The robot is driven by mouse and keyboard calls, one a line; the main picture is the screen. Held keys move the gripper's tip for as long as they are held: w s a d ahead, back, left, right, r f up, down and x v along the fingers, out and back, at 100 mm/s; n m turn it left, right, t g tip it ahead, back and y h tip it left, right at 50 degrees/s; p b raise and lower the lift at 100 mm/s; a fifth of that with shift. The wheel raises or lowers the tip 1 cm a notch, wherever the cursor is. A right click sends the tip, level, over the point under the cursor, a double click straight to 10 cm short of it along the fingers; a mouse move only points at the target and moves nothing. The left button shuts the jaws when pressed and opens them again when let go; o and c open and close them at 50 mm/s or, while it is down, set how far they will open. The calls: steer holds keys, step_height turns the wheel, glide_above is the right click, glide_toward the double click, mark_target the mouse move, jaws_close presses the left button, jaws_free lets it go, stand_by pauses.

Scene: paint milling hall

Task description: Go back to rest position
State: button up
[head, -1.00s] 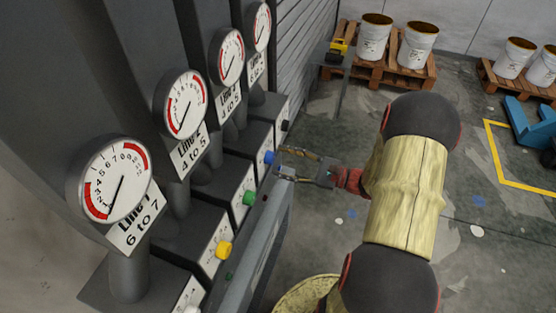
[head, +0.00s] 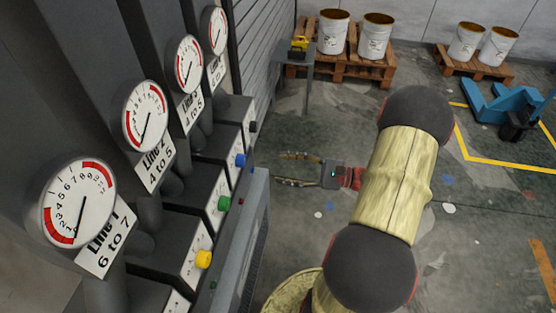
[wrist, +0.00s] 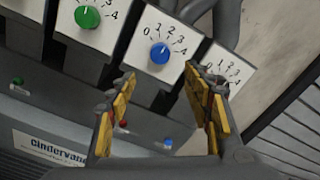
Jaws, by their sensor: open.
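My gripper (head: 281,168) is open and empty, with its two fingers pointing left toward the row of control boxes. A gap of floor shows between its fingertips and the blue knob (head: 240,160). The wrist view shows the open yellow-padded fingers of my gripper (wrist: 160,75), with the blue knob (wrist: 159,53) beyond them. The green knob (wrist: 87,17) is to its left on the neighbouring white panel. The head view also shows the green knob (head: 224,203), a yellow knob (head: 203,259) and a black knob (head: 253,127).
Dial gauges stand over the boxes; the nearest gauge (head: 79,203) has a sign (head: 106,243) reading "Line 1 6 to 7". A grey ledge (head: 243,240) runs before the boxes. Pallets (head: 345,69) with buckets and a blue pallet jack (head: 508,103) stand behind. Floor right of my arm is open.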

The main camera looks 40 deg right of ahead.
steer(key=s+a+f+g, duration=0.4)
steer(key=f, duration=0.2)
steer(key=s+a+r+n+g+h, duration=0.2)
steer(key=s+a+n+g+h, duration=0.25)
steer(key=s+n+g, duration=0.4)
steer(key=w+a+r+n+t+h, duration=0.1)
steer(key=a+r+n+t+h, duration=0.1)
steer(key=a+r+n, duration=0.4)
steer(key=w+a+r+n+t+h, duration=0.1)
steer(key=a+r+n+h, duration=0.3)
steer(key=r, duration=1)
steer(key=a+n+t, duration=0.1)
steer(key=a+n, duration=0.2)
steer(key=n, duration=0.1)
steer(key=shift+r, duration=0.35)
